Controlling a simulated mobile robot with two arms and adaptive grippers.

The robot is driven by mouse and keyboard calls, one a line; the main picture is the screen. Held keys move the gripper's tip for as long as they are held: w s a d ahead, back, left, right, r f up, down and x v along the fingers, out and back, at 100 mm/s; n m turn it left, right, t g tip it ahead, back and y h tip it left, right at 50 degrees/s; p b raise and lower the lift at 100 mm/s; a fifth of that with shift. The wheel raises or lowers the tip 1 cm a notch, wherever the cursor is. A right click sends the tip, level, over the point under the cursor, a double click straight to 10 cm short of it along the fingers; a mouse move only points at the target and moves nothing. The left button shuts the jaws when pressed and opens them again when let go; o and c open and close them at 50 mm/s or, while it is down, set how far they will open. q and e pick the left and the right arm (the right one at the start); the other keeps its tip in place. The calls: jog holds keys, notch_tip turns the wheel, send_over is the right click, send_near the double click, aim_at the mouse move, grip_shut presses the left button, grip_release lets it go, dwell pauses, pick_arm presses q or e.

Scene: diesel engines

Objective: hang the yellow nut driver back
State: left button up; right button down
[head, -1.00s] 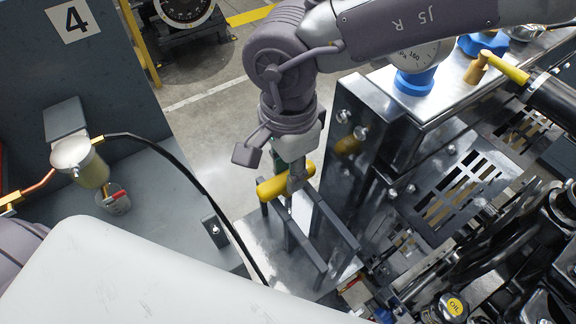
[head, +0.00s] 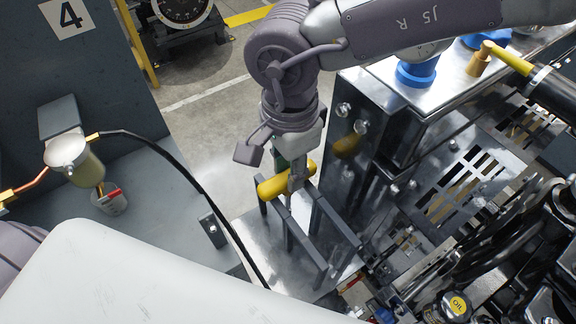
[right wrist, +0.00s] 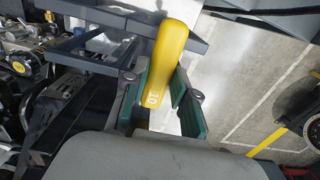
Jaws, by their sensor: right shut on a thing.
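The yellow nut driver (head: 274,187) is held by its handle in my right gripper (head: 293,176), just above the dark grey rack (head: 318,267) in the head view. In the right wrist view the yellow handle (right wrist: 168,55), marked 10, lies between the green-padded fingers (right wrist: 160,105), which are shut on it. The rack's bars (right wrist: 105,15) show beyond the handle there. The driver's shaft and tip are hard to make out, so I cannot tell if it touches the rack. My left gripper is not in view.
A shiny metal cabinet (head: 350,110) stands close right of my right gripper. The engine (head: 500,250) fills the lower right. At left, a black hose (head: 190,180) arcs over a grey surface near a filter cup (head: 75,160). Floor is open behind the rack.

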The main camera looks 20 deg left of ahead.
jog(key=c, duration=0.8)
grip_release()
jog(key=shift+c, duration=0.2)
jog(key=o, duration=0.4)
jog(key=shift+c, duration=0.2)
jog(key=shift+r, duration=0.25)
jog(key=shift+r+p, duration=0.75)
jog(key=shift+r, duration=0.75)
notch_tip(320, 180, up, 6)
jog(key=p, duration=0.3)
